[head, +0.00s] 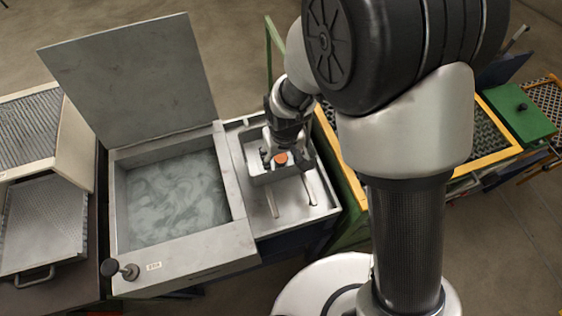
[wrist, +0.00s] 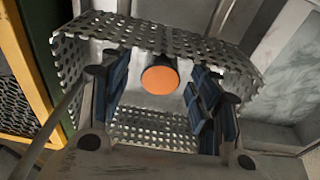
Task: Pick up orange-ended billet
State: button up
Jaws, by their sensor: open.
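The orange-ended billet (head: 281,159) is a short dark cylinder with a flat orange end. In the wrist view the orange end (wrist: 160,80) faces the camera, between the two blue-padded fingers and towards their far side. The billet is in a perforated metal basket (wrist: 160,36). My gripper (head: 281,157) is open over the basket, with a finger on each side of the billet. In the wrist view my gripper (wrist: 158,92) shows gaps between both fingers and the billet. The billet's lower part is hidden.
The basket stands on a metal drainboard (head: 292,208). Left of it is a tank (head: 175,200) of cloudy liquid with its lid (head: 133,78) raised. A tray (head: 45,225) lies far left. A yellow-framed mesh surface (head: 478,140) and green box (head: 522,115) are at right.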

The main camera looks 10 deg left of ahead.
jog(key=shift+f, duration=0.4)
grip_shut()
dwell(0.5)
